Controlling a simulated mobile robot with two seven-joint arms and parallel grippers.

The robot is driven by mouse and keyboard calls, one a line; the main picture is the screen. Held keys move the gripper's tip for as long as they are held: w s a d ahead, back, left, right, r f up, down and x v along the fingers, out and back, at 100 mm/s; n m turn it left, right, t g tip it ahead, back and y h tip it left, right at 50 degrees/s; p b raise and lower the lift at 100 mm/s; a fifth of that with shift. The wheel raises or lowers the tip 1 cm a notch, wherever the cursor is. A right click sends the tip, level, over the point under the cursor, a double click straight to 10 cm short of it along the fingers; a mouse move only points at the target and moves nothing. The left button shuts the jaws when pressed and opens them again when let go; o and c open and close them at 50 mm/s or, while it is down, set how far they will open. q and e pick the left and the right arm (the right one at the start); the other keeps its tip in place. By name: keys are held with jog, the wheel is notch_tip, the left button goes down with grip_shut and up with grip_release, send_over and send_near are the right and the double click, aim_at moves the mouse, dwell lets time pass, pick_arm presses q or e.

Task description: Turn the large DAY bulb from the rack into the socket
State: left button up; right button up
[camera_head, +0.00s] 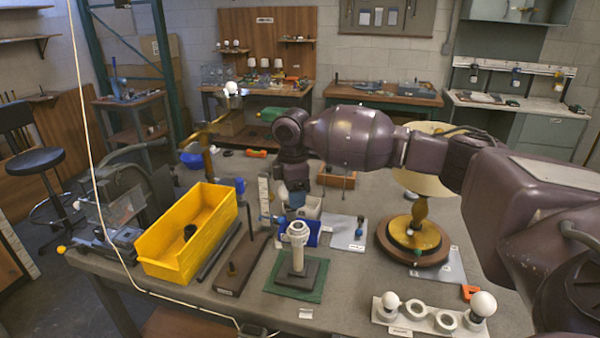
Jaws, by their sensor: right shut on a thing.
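The white rack (402,328) stands at the front right. It holds a smaller white bulb (390,300) at its left end and a larger one (483,304) at its right end, with empty rings between them. The pale socket post (298,240) stands upright on a dark base over a green mat. My right gripper (291,190) points down behind the post, apart from it. It appears shut on a white bulb (283,193), partly hidden by the fingers. I cannot read which bulb is marked DAY. My left gripper is not in view.
A yellow bin (165,258) stands on the left of the table (345,290). A dark wooden board with a rod (240,262) lies between bin and post. A round brass lamp stand (413,240) is to the right. The table's front middle is mostly clear.

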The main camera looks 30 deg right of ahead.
pick_arm(q)
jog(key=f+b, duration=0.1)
jog(key=b, duration=0.1)
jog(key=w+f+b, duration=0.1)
jog(key=b, duration=0.1)
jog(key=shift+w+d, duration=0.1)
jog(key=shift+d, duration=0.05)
pick_arm(e)
jog(key=d+f+n, duration=0.1)
jog(key=w+d+f+n, duration=0.1)
jog(key=f, duration=0.1)
jog(key=shift+w+d, duration=0.1)
jog(key=shift+d, duration=0.25)
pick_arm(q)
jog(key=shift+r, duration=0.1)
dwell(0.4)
pick_arm(e)
jog(key=shift+f, duration=0.1)
dwell(0.4)
jog(key=shift+f, duration=1.15)
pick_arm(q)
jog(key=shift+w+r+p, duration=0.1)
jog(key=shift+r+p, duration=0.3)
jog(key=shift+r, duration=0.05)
pick_arm(e)
jog(key=shift+f, duration=0.5)
